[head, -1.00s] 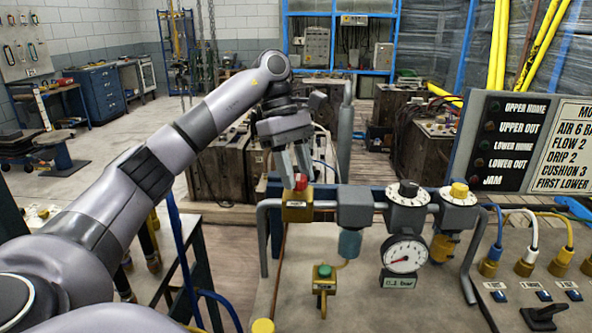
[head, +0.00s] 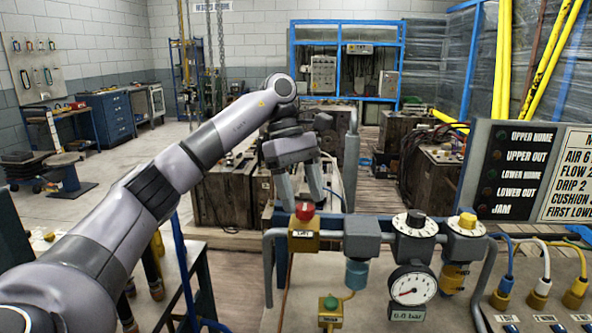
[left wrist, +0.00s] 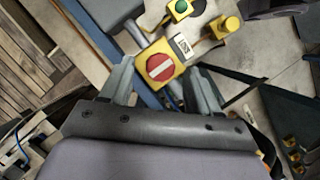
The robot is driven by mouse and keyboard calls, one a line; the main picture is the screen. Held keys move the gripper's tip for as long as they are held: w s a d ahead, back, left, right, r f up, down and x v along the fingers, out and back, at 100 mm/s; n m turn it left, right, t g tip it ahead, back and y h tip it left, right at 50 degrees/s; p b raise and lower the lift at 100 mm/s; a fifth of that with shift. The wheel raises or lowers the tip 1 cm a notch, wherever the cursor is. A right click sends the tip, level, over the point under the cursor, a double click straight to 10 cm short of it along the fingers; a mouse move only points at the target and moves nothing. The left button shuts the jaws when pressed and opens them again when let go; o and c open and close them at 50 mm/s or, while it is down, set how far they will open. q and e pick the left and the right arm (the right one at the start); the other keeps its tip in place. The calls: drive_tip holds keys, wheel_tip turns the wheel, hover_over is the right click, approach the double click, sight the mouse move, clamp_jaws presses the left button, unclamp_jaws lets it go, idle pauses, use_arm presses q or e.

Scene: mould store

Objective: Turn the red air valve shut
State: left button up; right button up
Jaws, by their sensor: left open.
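The red air valve knob (head: 305,211) sits on a yellow valve body (head: 304,236) at the left end of the grey pipe run. My left gripper (head: 303,205) is open, its fingers pointing down just above or at the knob's top, one to either side. In the left wrist view the red knob (left wrist: 160,68), with a white bar across it, shows between and beyond the two spread fingers (left wrist: 160,88). I see no contact with it. A round pressure gauge (head: 411,285) hangs right of the valve, with a small digital readout below. My right gripper is not in view.
A green button box (head: 331,308) is below. The labelled panel (head: 520,170) stands at right.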

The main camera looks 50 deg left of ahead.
use_arm(q)
drive_tip(key=shift+v, duration=2.85)
